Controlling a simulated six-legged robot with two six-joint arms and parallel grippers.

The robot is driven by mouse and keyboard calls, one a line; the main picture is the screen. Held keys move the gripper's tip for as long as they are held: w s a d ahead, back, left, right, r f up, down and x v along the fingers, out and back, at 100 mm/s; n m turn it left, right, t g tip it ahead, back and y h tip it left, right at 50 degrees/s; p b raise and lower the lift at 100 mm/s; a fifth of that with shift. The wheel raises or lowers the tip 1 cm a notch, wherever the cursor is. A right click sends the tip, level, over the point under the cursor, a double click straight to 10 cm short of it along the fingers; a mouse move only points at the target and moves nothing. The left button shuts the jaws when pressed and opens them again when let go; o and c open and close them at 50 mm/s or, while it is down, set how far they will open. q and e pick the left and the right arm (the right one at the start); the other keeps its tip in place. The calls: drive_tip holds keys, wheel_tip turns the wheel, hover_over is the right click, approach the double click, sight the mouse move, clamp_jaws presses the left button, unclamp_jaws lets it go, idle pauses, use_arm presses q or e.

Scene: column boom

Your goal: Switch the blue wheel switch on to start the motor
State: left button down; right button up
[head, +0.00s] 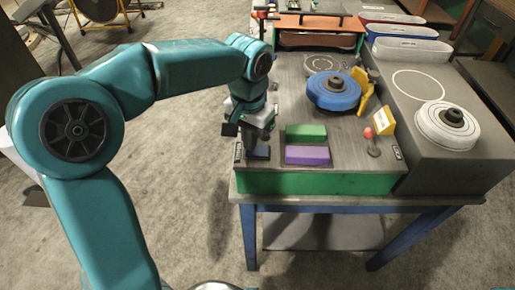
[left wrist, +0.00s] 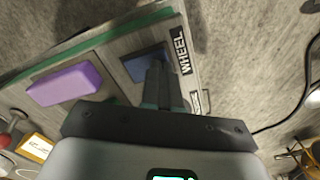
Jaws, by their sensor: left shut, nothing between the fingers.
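The blue switch (head: 258,153) sits at the front left corner of the grey panel on the table. In the left wrist view the blue switch (left wrist: 144,64) lies beside a label reading "WHEEL" (left wrist: 181,52). My left gripper (head: 257,143) is shut and empty, pointing down over the switch. Its fingers (left wrist: 160,82) cover part of the switch in the left wrist view. I cannot tell whether they touch it. A blue wheel (head: 332,91) with a dark hub stands further back on the panel, beside a yellow part (head: 363,93). My right gripper is not in view.
A purple block (head: 307,155) and a green block (head: 306,132) lie right of the gripper. A red-knobbed lever (head: 370,140) and yellow sign (head: 383,118) stand further right. A white wheel (head: 446,126) is on the side panel. Bins (head: 411,51) stand behind.

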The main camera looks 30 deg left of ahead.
use_arm(q)
drive_tip(key=shift+f+b, duration=0.3)
drive_tip(key=shift+f, duration=0.15)
wheel_tip(320, 180, up, 7)
drive_tip(key=p, duration=0.6)
drive_tip(key=shift+r+p, duration=0.15)
drive_tip(key=shift+p, duration=0.15)
drive_tip(key=shift+s, duration=0.15)
idle(0.3)
